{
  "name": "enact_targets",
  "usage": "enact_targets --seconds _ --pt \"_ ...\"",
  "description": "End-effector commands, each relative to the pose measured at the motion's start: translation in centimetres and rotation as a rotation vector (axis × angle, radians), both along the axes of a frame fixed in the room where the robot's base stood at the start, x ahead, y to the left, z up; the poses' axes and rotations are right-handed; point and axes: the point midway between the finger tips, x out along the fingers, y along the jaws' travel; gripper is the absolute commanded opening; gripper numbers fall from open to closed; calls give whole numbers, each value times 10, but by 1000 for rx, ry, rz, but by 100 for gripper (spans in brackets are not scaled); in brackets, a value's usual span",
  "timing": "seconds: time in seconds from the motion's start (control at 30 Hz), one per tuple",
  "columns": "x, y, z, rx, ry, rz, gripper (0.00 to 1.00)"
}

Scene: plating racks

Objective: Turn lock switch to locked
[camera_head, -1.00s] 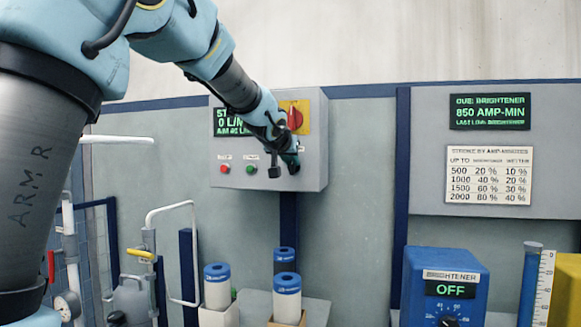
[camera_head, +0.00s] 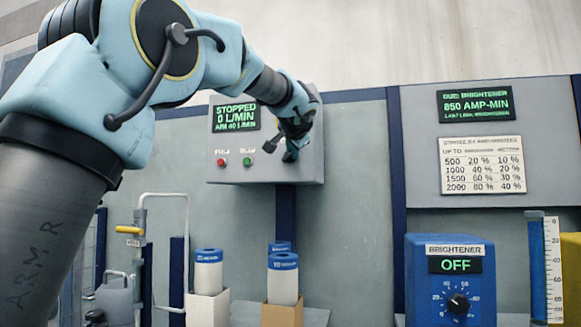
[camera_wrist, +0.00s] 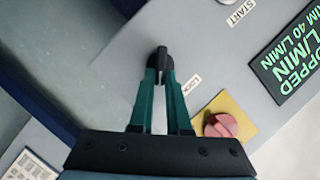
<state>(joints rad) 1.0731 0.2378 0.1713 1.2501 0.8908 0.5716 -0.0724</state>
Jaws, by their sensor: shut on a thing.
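The lock switch (camera_wrist: 163,55) is a small black knob on the grey panel, beside a small white label in the wrist view. My gripper (camera_wrist: 163,75) has its two green fingers closed around this knob, one on each side. In the head view my gripper (camera_head: 291,153) is at the lower right of the grey control box (camera_head: 230,174) and hides the switch. The screen on the box reads STOPPED, 0 L/MIN. The label's text and the switch's set position are too small to read surely.
Red (camera_head: 221,162) and green (camera_head: 246,161) buttons sit left of the gripper. White cylinders (camera_head: 209,272) and a blue BRIGHTENER box (camera_head: 420,290) stand below.

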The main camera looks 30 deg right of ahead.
Motion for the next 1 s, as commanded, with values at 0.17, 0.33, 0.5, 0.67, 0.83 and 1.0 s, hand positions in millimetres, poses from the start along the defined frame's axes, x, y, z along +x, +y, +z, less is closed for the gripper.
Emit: enact_targets --seconds 0.17,0.33,0.5,0.67,0.83,1.0 --pt "-2 -2 -11 123 -114 0 0" --pt "-3 -3 -13 238 -223 0 0" --pt "-4 -4 -15 342 -319 -1 0" --pt "-4 -4 -16 421 -392 -1 0" --pt "-3 -4 -16 483 -448 -1 0" --pt "-3 -4 -16 517 -480 0 0"
